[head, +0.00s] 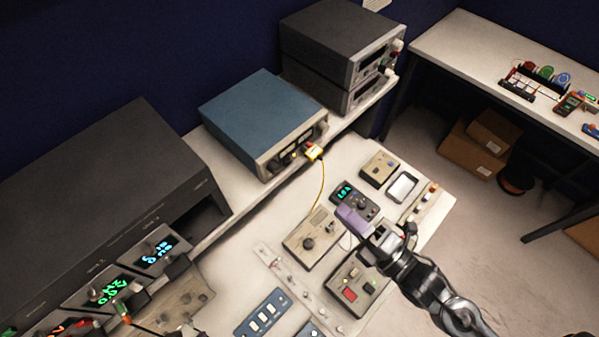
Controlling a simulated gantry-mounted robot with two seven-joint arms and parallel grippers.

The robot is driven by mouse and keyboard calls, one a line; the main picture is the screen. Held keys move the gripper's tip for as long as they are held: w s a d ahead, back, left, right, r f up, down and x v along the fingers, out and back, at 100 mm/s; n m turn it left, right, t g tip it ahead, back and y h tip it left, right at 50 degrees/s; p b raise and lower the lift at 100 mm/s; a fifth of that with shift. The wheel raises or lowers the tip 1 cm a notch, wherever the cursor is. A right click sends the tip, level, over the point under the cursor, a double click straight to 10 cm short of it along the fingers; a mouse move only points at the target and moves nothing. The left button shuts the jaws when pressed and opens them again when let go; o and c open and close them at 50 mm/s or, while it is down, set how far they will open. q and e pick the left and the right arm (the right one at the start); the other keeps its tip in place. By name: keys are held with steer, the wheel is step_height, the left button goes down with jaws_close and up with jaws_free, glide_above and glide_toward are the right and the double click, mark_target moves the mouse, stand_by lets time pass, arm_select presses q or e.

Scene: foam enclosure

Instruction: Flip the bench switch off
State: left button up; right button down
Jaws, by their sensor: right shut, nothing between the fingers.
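My right gripper (350,216) reaches in from the lower right, with purple fingertips shut and nothing between them. It is over the bench panel (432,222), by a dark box with a green display (345,193) and a beige dial box (307,243). I cannot tell whether it touches anything. A box with a red rocker or button (350,295) lies below it in the picture, partly covered by my arm. A blue plate with several white rockers (264,313) lies at the bottom. Which of these is the bench switch, and its on/off position, cannot be told. My left gripper is not in view.
A blue instrument (250,115) and stacked grey units (335,50) stand on the rear shelf. A yellow cable (322,185) hangs from the blue instrument to the panel. A large dark unit (95,205) fills the left. Open floor lies right of the bench.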

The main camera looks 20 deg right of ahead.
steer(key=shift+w, duration=0.15)
steer(key=p, duration=0.4)
glide_toward(289, 162)
steer(key=x, duration=0.5)
steer(key=shift+w+a+r, duration=0.1)
steer(key=shift+w+r, duration=0.05)
steer(key=shift+r, duration=0.05)
steer(key=shift+w+a, duration=0.25)
steer(key=shift+w, duration=0.35)
